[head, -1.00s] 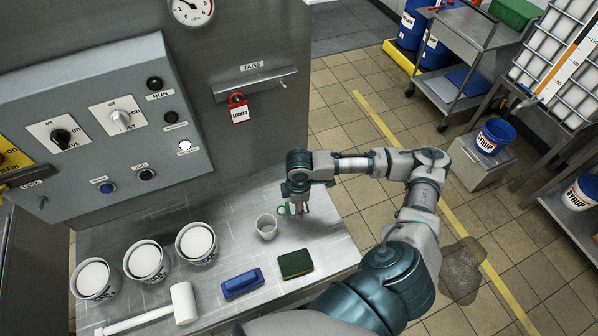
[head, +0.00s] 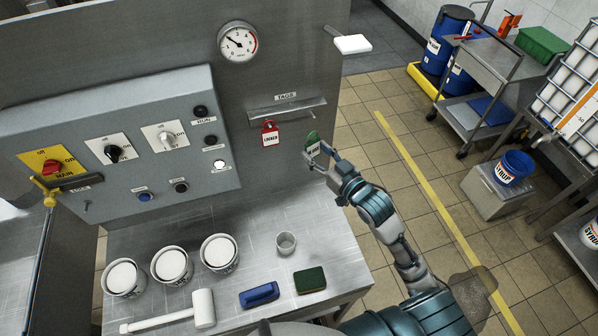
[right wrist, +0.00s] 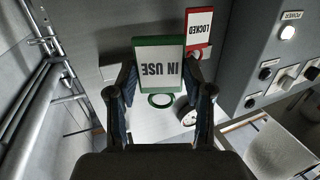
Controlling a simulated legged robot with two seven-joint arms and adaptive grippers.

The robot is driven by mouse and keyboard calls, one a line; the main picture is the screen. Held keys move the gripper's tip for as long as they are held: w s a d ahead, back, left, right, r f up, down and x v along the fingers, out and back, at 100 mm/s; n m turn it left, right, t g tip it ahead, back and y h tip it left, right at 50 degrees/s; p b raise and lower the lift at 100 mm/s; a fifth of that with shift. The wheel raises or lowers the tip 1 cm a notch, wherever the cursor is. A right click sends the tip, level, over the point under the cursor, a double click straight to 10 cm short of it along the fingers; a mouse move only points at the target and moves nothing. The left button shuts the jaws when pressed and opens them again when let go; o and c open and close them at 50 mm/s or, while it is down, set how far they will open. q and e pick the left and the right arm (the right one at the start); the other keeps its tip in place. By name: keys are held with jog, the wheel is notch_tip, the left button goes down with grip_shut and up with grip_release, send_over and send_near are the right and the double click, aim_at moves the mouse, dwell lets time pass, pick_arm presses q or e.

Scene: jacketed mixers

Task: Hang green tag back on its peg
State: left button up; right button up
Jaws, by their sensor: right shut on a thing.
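The green tag (head: 312,143) is in the jaws of my right gripper (head: 322,156), raised above the table, below and right of the tag rail. In the right wrist view the tag (right wrist: 158,72) shows a white face reading "IN USE" upside down, between the fingers of my right gripper (right wrist: 163,88). A green ring (right wrist: 160,100) shows below it. The tag rail (head: 287,109) is on the steel panel under a "TAGS" label. A red "LOCKED" tag (head: 270,135) hangs at its left part; its right part is bare. My left gripper is out of view.
The control box (head: 120,140) with knobs is left of the rail. On the table (head: 265,215) stand several white-topped tubs, a small cup (head: 286,243), a mallet (head: 203,308), a blue brush (head: 259,294) and a green sponge (head: 310,280). A gauge (head: 238,42) sits above the rail.

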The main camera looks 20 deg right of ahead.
jog(key=w+d+m+h+b, duration=0.1)
jog(key=w+d+b, duration=0.1)
jog(key=w, duration=0.6)
jog(key=shift+d+f+t, duration=0.3)
jog(key=shift+d+t, duration=0.1)
dwell(0.7)
jog(key=shift+w, duration=0.1)
dwell(0.4)
jog(key=o, duration=0.9)
jog(key=v, duration=1.2)
jog(key=shift+f, duration=0.1)
